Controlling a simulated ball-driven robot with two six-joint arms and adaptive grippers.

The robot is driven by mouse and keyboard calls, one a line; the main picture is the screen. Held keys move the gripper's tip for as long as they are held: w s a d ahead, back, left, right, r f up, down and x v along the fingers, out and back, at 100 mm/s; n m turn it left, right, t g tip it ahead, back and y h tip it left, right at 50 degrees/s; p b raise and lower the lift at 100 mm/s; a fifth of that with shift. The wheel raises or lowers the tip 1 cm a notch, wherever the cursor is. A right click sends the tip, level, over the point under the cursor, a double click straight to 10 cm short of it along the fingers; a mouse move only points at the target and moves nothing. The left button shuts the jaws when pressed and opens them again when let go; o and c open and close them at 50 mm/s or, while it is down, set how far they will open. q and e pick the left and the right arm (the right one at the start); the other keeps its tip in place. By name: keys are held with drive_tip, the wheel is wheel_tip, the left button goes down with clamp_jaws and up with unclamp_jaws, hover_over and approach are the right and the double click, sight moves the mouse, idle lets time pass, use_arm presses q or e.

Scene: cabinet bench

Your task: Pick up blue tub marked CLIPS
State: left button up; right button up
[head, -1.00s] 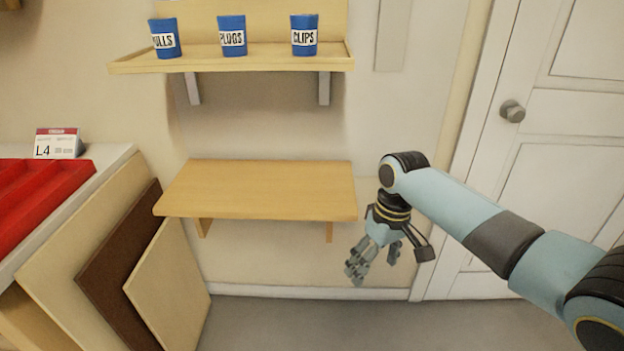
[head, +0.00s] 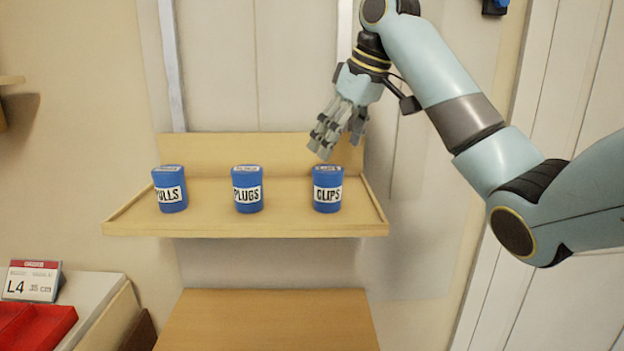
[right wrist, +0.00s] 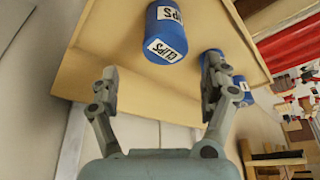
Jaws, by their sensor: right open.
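The blue tub marked CLIPS (head: 327,188) stands upright at the right end of the upper wooden shelf (head: 290,222). My right gripper (head: 338,148) is open and empty, just above the tub in the head view. In the right wrist view the CLIPS tub (right wrist: 173,30) lies ahead, beyond the spread fingers (right wrist: 157,85) and apart from them. My left gripper is not in view.
Blue tubs marked PLUGS (head: 247,189) and PULLS (head: 169,189) stand to the left on the same shelf, with gaps between. A lower wooden shelf (head: 270,320) is bare. An L4 sign (head: 32,281) and red tray (head: 40,325) are at lower left.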

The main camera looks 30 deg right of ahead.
sight(328, 184)
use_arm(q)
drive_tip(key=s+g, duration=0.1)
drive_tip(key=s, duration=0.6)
use_arm(e)
drive_tip(key=f, duration=0.4)
drive_tip(key=shift+a, duration=0.25)
drive_tip(key=p+x, duration=0.2)
drive_tip(key=x, duration=0.2)
drive_tip(key=shift+a+f+p, duration=0.15)
drive_tip(key=shift+f+p, duration=0.05)
drive_tip(key=shift+p, duration=0.1)
drive_tip(key=shift+w+f, duration=0.1)
drive_tip(key=shift+f, duration=0.25)
drive_tip(key=shift+w+f, duration=0.1)
drive_tip(key=shift+f, duration=0.05)
drive_tip(key=shift+c, duration=0.3)
drive_tip(key=c, duration=1.1)
drive_tip(key=shift+c, duration=0.9)
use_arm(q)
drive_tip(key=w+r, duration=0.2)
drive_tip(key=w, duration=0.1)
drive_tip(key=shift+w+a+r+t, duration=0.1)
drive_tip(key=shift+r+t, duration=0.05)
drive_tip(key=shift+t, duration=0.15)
